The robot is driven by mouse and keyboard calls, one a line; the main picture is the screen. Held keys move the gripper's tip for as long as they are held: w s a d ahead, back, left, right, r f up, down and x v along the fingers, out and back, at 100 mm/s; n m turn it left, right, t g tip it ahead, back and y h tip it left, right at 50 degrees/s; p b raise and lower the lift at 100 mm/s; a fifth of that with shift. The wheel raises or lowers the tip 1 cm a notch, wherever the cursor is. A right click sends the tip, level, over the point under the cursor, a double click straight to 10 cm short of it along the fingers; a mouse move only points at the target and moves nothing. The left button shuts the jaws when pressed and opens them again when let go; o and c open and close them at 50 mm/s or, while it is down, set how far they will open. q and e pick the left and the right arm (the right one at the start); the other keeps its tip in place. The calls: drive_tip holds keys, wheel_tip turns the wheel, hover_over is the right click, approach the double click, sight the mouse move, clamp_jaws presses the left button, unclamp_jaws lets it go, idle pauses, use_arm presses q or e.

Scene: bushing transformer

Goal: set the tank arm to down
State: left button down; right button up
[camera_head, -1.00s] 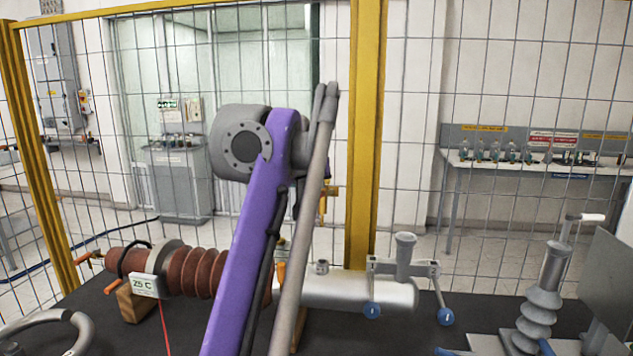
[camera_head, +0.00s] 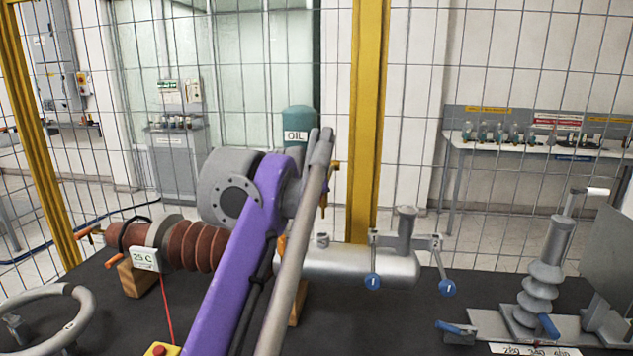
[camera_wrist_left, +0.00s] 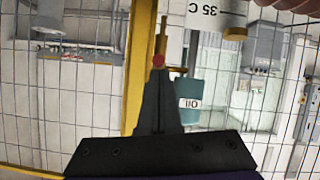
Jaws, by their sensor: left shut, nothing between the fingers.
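A teal tank marked OIL (camera_head: 296,125) shows behind my purple arm, and upside down in the left wrist view (camera_wrist_left: 189,100). A brass-coloured rod (camera_head: 336,178) shows to its right in the head view. In the left wrist view a similar rod (camera_wrist_left: 162,38), with a red tip (camera_wrist_left: 158,61), lies over the yellow post. Whether it joins the tank I cannot tell. My left gripper (camera_wrist_left: 157,80) is shut and empty. Its tip lies just below the red tip in the picture; contact is unclear. My arm hides it in the head view. My right gripper is not in view.
A red-brown ribbed bushing (camera_head: 196,245) and a grey cylinder (camera_head: 340,265) with blue-knobbed levers lie on the dark table (camera_head: 420,325). A grey ribbed post (camera_head: 541,280) stands right, a handwheel (camera_head: 70,292) left. A yellow-framed mesh fence (camera_head: 370,120) rises behind.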

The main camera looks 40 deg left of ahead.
use_arm(q)
drive_tip(key=shift+r, duration=0.15)
drive_tip(key=a+r+p+v, duration=0.1)
drive_tip(key=p+v, duration=0.4)
drive_tip(key=v, duration=0.6)
drive_tip(key=shift+r, duration=0.2)
